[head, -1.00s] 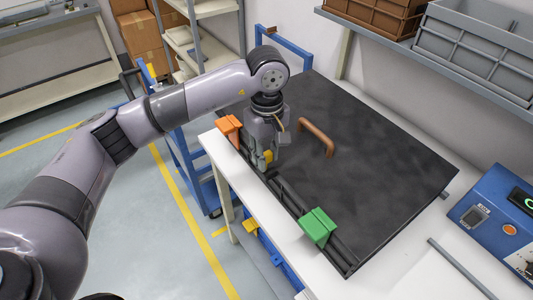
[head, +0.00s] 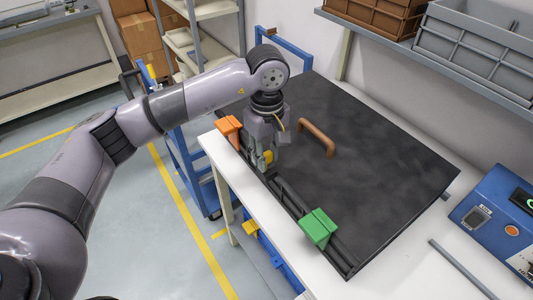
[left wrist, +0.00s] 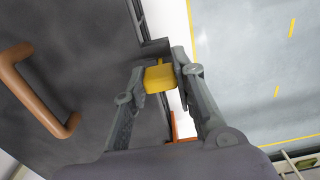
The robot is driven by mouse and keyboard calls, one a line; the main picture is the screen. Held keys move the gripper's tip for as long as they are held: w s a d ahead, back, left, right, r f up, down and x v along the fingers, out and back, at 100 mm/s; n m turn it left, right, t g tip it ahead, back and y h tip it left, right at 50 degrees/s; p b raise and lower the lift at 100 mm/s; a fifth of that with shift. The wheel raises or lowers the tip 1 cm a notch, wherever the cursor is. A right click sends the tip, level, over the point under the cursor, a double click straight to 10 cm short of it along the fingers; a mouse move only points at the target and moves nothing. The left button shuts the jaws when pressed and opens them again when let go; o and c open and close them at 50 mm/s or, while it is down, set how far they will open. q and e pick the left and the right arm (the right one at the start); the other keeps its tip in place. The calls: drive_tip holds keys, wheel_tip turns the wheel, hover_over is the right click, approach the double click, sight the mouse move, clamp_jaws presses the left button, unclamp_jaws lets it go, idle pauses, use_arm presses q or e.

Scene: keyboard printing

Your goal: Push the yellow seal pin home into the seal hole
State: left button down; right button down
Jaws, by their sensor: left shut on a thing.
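The yellow seal pin (left wrist: 159,78) is between the fingertips of my left gripper (left wrist: 158,74) in the left wrist view. My left gripper (head: 264,158) is shut on the pin, at the front edge of the black panel (head: 350,140). The pin's narrow end points toward a dark block (left wrist: 155,47) on the panel's edge. The seal hole itself cannot be made out. My right gripper is not in view.
An orange clamp (head: 229,130) and a green clamp (head: 318,228) sit on the panel's front edge, either side of my gripper. A brown handle (head: 317,138) stands up from the panel. A blue device (head: 498,222) is at the right on the white table (head: 226,162).

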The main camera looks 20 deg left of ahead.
use_arm(q)
drive_tip(key=shift+f, duration=0.2)
drive_tip(key=shift+f+b, duration=0.9)
drive_tip(key=shift+b, duration=0.15)
drive_tip(key=c, duration=1.2)
unclamp_jaws()
drive_tip(key=shift+c, duration=0.2)
wheel_tip(320, 180, up, 6)
drive_tip(key=p, duration=0.3)
drive_tip(key=shift+r, duration=0.1)
